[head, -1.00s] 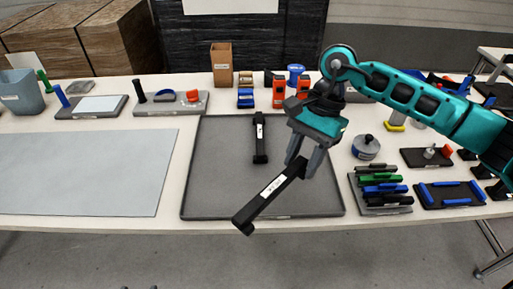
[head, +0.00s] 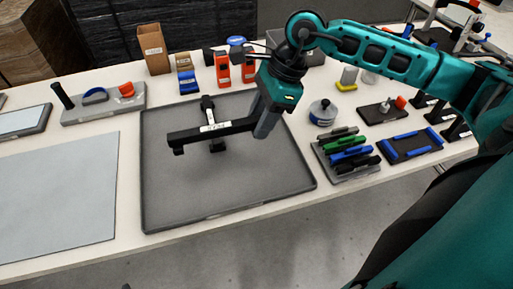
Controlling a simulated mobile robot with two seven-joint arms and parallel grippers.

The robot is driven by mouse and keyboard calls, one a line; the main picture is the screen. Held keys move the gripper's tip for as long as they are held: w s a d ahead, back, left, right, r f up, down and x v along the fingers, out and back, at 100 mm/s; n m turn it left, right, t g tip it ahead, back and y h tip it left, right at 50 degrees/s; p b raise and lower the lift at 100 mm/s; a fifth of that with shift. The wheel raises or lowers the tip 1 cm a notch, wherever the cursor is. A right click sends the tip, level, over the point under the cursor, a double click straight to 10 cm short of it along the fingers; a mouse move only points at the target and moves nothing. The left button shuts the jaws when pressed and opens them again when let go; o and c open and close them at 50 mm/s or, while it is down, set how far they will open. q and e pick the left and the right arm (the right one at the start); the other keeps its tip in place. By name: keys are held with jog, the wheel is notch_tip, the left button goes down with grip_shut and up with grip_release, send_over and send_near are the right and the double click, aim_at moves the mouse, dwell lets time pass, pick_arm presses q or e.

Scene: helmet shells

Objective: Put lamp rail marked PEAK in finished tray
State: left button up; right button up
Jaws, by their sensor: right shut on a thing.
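My right gripper (head: 262,122) is shut on the right end of a black rail (head: 187,138) with a white label. The lettering is too small to read. The rail points left, roughly level, and shows over the left-middle part of a large dark grey tray (head: 235,185). A second black rail (head: 207,104) lies in the tray behind it, partly hidden by the held rail. I cannot tell whether the held rail touches it. A small label on the tray's front edge is unreadable. My left gripper is not in view.
A rack of colored bars (head: 345,152), a round grey pot (head: 323,112) and a tray with blue strips (head: 411,146) stand right of the tray. Orange (head: 222,68) and blue blocks stand behind it. A pale mat (head: 60,200) lies left. The tray's front half is clear.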

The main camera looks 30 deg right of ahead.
aim_at(254, 161)
notch_tip(254, 161, down, 10)
jog(key=shift+r, duration=0.2)
jog(key=shift+f, duration=0.2)
jog(key=shift+b, duration=0.3)
jog(key=o, duration=1.2)
